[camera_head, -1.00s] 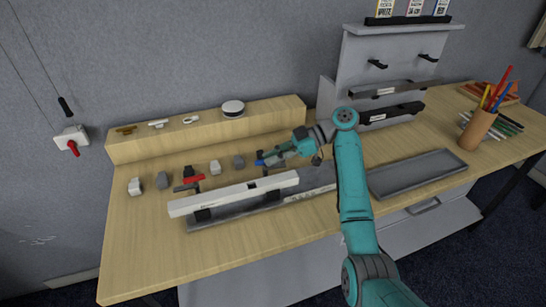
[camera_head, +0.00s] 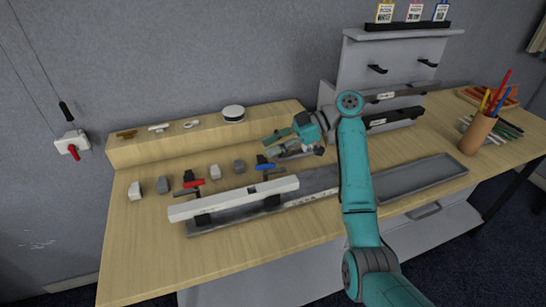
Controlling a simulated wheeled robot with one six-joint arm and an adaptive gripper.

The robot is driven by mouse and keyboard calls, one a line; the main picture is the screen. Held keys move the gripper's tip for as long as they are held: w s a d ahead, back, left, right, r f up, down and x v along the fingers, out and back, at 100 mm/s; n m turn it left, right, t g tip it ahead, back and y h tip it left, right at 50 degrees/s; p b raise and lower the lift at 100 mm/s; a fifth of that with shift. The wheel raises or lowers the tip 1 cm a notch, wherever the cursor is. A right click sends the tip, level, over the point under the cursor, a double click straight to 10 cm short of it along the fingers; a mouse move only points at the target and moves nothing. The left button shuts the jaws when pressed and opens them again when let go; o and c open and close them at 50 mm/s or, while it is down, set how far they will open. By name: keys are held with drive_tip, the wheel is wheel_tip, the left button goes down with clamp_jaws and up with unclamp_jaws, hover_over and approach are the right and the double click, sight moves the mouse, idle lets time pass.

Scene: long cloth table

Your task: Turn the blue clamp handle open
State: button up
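The blue clamp handle (camera_head: 263,162) stands above the far edge of the white beam (camera_head: 232,198), near its right end. It looks small, and its exact angle is hard to tell. My gripper (camera_head: 271,145) is just behind and above the blue handle, pointing left. Its fingers are spread with nothing visible between them. It appears apart from the handle. A second clamp with a red handle (camera_head: 194,183) stands further left behind the same beam.
Several small grey and white blocks, including one white block (camera_head: 215,171), stand behind the beam. A raised wooden shelf (camera_head: 160,147) carries a round white-topped object (camera_head: 233,113). A grey tray (camera_head: 425,178) and a pencil cup (camera_head: 477,133) lie to the right.

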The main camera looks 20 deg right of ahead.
sight(273, 163)
drive_tip(key=shift+r, duration=1.9)
